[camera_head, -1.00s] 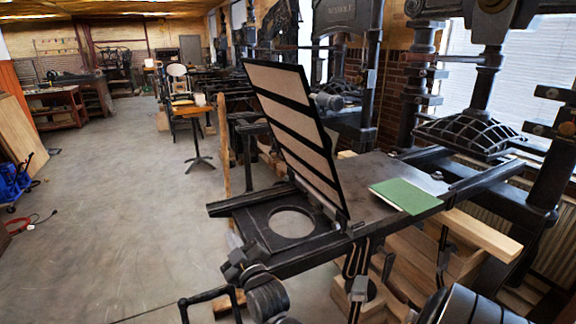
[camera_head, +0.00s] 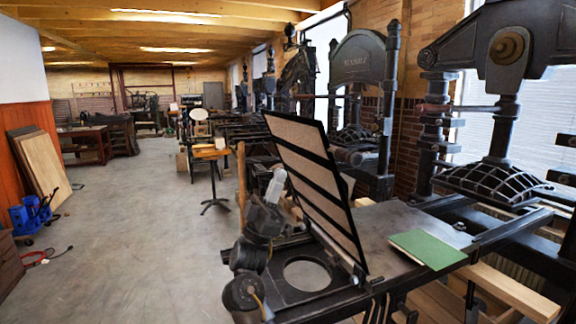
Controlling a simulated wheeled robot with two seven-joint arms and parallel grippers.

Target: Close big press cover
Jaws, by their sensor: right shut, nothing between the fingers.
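The big press cover (camera_head: 318,188) is a black-framed panel with pale strips, in the middle of the head view. It stands raised and tilted, leaning back to the left from its hinged lower edge at the flat press bed (camera_head: 375,225). A green sheet or booklet (camera_head: 428,249) lies on the bed to the right of the cover. My right gripper (camera_head: 277,178) is shut and empty, just left of the cover's raised panel. I cannot tell whether it touches the cover. My left gripper is not in view.
A black frame with a round opening (camera_head: 306,276) lies left of the cover's foot. The press column (camera_head: 503,125) and ribbed platen (camera_head: 490,183) stand at the right. A wooden-topped stand (camera_head: 210,151) is farther back.

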